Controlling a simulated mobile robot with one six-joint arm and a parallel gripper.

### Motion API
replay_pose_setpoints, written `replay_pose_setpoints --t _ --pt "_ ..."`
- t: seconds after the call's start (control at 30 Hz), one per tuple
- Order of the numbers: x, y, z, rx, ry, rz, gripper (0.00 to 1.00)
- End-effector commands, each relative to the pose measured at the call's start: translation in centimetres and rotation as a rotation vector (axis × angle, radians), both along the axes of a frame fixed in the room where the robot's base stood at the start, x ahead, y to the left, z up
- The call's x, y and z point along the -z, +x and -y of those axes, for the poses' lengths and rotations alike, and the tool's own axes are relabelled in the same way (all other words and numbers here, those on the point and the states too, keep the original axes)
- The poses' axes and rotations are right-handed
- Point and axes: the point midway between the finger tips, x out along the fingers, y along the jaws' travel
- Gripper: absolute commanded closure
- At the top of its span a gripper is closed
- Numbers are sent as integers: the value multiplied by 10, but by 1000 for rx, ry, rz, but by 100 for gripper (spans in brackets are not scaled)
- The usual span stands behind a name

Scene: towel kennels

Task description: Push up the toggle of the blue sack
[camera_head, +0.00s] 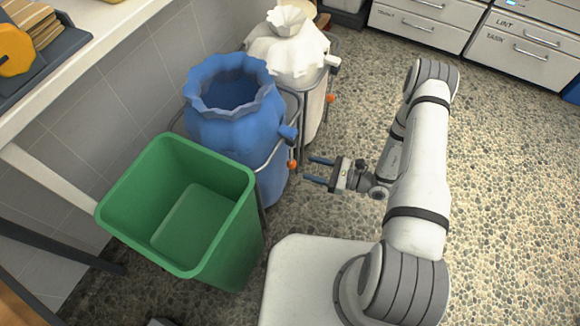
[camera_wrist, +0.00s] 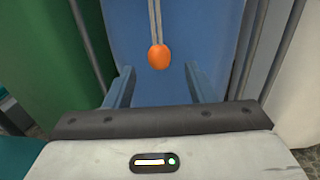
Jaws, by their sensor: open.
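The blue sack (camera_head: 222,135) hangs open-mouthed in a grey metal frame, and its blue side also fills the middle of the wrist view (camera_wrist: 190,60). My gripper (camera_head: 308,170) is open and empty, pointing at the sack's side, slightly right of the bead.
A green bin (camera_head: 240,225) stands close at the front left of the sack. A white sack (camera_head: 290,60), with its own orange bead (camera_head: 330,99), stands behind it. A white-topped counter (camera_head: 75,60) runs along the left wall. Speckled floor (camera_head: 510,180) is clear on the right.

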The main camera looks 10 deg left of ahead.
Motion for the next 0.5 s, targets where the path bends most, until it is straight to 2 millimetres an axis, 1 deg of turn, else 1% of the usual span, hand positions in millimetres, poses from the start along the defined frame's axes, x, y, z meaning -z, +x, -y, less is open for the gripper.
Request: replay_pose_setpoints --t 0.03,0.17,0.4,0.5 --pt "4 0 -2 4 2 -4 50" --pt "5 2 -14 5 3 -4 50" --pt "5 8 -50 2 2 -3 50" --pt "5 10 -62 3 3 -4 50"
